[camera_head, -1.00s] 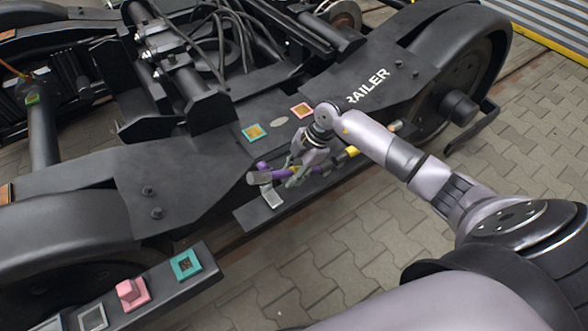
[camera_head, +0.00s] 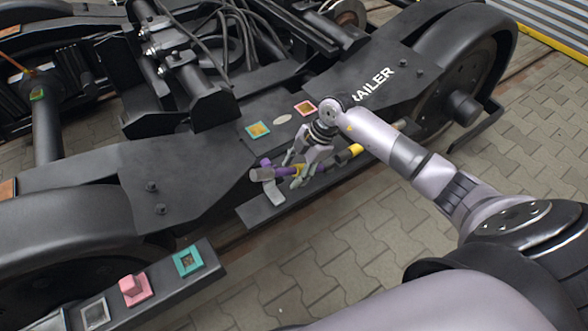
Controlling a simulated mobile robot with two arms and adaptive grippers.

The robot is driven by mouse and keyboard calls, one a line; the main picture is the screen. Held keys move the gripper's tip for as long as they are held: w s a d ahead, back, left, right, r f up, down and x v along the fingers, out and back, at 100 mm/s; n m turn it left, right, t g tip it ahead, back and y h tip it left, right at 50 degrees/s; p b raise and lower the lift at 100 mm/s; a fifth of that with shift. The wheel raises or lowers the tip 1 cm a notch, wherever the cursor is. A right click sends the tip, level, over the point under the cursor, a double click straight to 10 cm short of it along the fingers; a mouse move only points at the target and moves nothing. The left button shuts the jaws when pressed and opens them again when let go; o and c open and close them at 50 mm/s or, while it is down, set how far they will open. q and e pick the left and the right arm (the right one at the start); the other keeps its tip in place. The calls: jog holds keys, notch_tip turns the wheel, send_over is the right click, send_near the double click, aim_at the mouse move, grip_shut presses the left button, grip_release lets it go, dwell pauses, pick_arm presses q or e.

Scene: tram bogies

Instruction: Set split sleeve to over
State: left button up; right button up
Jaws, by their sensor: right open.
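A rod-like assembly with a grey end (camera_head: 260,174), purple parts (camera_head: 266,163) and a yellow band (camera_head: 350,153) lies along the side ledge of the black bogie. I cannot tell for sure which part is the split sleeve; a small yellow piece shows by the purple stretch at my fingers. My right gripper (camera_head: 294,172) is open at the purple stretch, with its fingers pointing down and left beside the rod. The fingers partly hide the rod, and contact cannot be told. My left gripper is not in view.
The bogie frame (camera_head: 190,170) and wheels rise behind the ledge (camera_head: 250,211). A near-left black bar (camera_head: 172,288) carries a teal frame (camera_head: 188,261), a pink block (camera_head: 134,290) and a grey frame (camera_head: 95,314). Paved floor (camera_head: 345,245) lies clear in front.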

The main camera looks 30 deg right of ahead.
jog(key=v, duration=1.1)
jog(key=shift+r, duration=0.2)
jog(key=shift+s+d, duration=0.1)
